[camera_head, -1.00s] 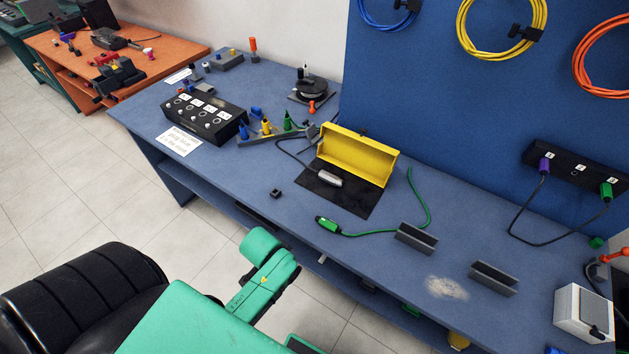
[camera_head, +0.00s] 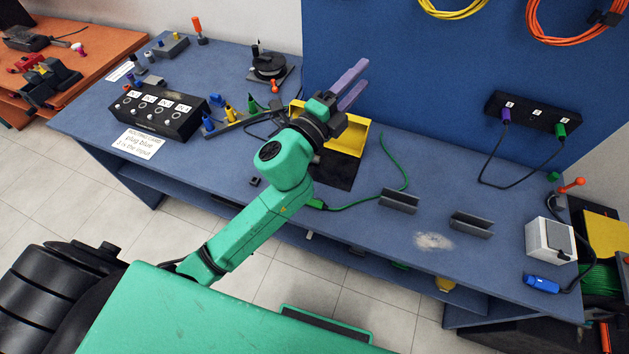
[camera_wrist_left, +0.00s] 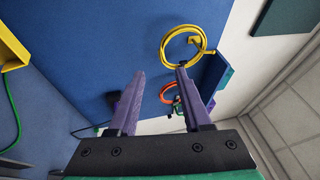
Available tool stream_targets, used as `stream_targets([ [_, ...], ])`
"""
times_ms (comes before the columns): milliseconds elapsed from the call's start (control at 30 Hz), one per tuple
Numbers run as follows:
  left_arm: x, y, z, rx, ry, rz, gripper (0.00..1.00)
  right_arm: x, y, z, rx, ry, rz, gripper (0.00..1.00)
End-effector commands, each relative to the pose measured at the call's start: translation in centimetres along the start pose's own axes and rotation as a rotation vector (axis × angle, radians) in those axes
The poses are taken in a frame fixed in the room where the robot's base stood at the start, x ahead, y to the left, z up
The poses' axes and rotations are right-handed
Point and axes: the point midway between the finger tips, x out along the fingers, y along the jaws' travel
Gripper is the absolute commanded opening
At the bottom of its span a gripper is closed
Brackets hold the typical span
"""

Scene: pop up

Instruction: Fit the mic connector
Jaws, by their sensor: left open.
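My left gripper (camera_head: 358,78), with purple fingers, is raised over the bench in front of the blue board, open and empty. Its spread fingers also show in the left wrist view (camera_wrist_left: 160,78), pointing at the board. A blue connector (camera_head: 541,284) on a black cable lies at the bench's front right. A green connector (camera_head: 316,204) on a green cable lies mid-bench, partly hidden by my arm. A black panel (camera_head: 532,112) on the board holds a purple plug (camera_head: 504,116) and a green plug (camera_head: 560,131). My right gripper is out of view.
A black box with numbered sockets (camera_head: 160,113) and a printed card (camera_head: 138,145) are at left. The yellow case (camera_head: 355,137) stands behind my gripper. Grey holders (camera_head: 399,202) (camera_head: 471,224) and a white box (camera_head: 550,239) stand at right. Coiled cables hang above.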

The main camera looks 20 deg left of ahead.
Motion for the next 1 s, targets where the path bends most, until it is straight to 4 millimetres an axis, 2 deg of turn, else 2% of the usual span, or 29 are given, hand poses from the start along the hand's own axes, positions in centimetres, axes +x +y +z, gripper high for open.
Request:
stream_targets([
  [33, 0.9, -1.7, -4.0, 0.186, 0.161, -0.069, 0.49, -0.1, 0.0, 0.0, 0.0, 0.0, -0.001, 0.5],
  [67, 0.9, -2.1, -6.9, 0.311, 0.273, -0.109, 0.49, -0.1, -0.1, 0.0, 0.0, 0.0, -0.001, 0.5],
  [100, 0.6, -2.0, -10.7, 0.487, 0.43, -0.158, 0.49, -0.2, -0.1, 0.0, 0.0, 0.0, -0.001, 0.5],
  [133, 0.0, -1.2, -13.3, 0.625, 0.555, -0.187, 0.49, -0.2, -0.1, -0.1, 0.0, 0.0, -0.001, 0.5],
  [167, -0.9, 0.1, -15.7, 0.768, 0.686, -0.209, 0.49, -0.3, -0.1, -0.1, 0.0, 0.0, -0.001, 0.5],
  [200, -2.5, 2.7, -17.9, 0.956, 0.867, -0.225, 0.49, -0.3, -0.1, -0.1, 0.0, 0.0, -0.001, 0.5],
  [267, -5.1, 7.6, -19.1, 1.221, 1.14, -0.212, 0.49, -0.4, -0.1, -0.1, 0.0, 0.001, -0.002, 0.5],
  [300, -6.9, 10.9, -18.3, 1.375, 1.315, -0.179, 0.49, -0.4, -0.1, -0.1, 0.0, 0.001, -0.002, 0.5],
  [333, -8.1, 13.2, -17.0, 1.475, 1.441, -0.142, 0.49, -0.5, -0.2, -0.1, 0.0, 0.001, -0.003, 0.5],
  [367, -9.2, 15.2, -15.3, 1.564, 1.562, -0.095, 0.49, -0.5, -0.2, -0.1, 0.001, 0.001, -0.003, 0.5],
  [400, -10.6, 17.3, -12.7, 1.659, 1.713, -0.021, 0.49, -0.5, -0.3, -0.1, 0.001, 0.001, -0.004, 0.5],
  [500, -13.1, 20.0, -5.8, 1.798, 2.014, 0.188, 0.49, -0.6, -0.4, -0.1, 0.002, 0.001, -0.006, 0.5],
  [600, -14.6, 20.4, -1.2, 1.835, 2.19, 0.351, 0.49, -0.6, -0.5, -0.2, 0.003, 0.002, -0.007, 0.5],
  [700, -15.2, 20.5, 0.6, 1.84, 2.256, 0.419, 0.49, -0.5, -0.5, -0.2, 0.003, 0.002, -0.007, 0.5],
  [867, -15.5, 21.5, 0.6, 1.836, 2.26, 0.42, 0.49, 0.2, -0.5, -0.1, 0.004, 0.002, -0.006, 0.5],
  [1000, -15.9, 23.4, 0.5, 1.835, 2.259, 0.419, 0.49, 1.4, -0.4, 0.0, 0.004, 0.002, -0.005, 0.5],
])
